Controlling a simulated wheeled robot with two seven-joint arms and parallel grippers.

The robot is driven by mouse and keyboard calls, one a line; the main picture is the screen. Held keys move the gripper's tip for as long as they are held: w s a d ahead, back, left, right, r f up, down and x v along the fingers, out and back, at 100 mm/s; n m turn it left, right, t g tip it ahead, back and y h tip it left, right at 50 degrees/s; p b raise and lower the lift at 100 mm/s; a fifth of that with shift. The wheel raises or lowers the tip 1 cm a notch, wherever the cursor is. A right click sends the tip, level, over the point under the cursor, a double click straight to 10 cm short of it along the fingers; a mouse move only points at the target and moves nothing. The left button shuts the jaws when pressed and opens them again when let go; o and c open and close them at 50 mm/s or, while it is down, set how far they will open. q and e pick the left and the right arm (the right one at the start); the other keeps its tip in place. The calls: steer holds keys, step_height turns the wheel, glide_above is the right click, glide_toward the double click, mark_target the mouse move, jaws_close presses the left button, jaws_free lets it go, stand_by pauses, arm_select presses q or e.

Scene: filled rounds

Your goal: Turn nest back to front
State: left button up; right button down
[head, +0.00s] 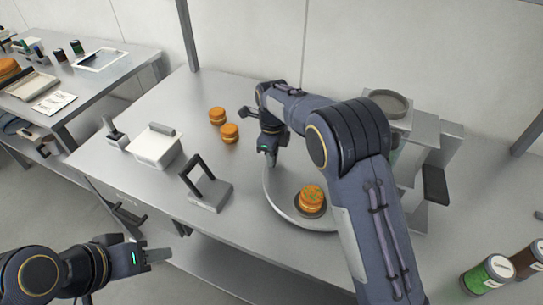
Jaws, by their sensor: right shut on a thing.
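A wide, pale round tray (278,192) with a raised rim sits near the right half of the steel table, partly hidden behind my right arm. On it, toward the front, an orange round with green filling on top (311,197) rests on a small dark round base (312,213). Which of these is the nest I cannot tell. My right gripper (270,157) points down at the tray's far left rim and is shut on that rim; its fingertips are small here. My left gripper (158,257) is off the table's front edge, holding nothing visible; its jaw gap is unclear.
Two plain orange rounds (229,133) stand at the back. A white tub (156,147) and a dark-handled metal tool (205,190) are left of the tray. A metal stand with a round pan (388,103) is behind my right arm. Jars (487,274) are front right.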

steer(key=shift+w+d, duration=0.15)
steer(key=shift+w, duration=0.1)
steer(key=shift+w+m, duration=0.1)
steer(key=shift+m, duration=0.2)
steer(key=c, duration=1.3)
jaws_free()
step_height(320, 180, up, 8)
steer(key=shift+f+b, duration=0.1)
steer(key=shift+b, duration=0.3)
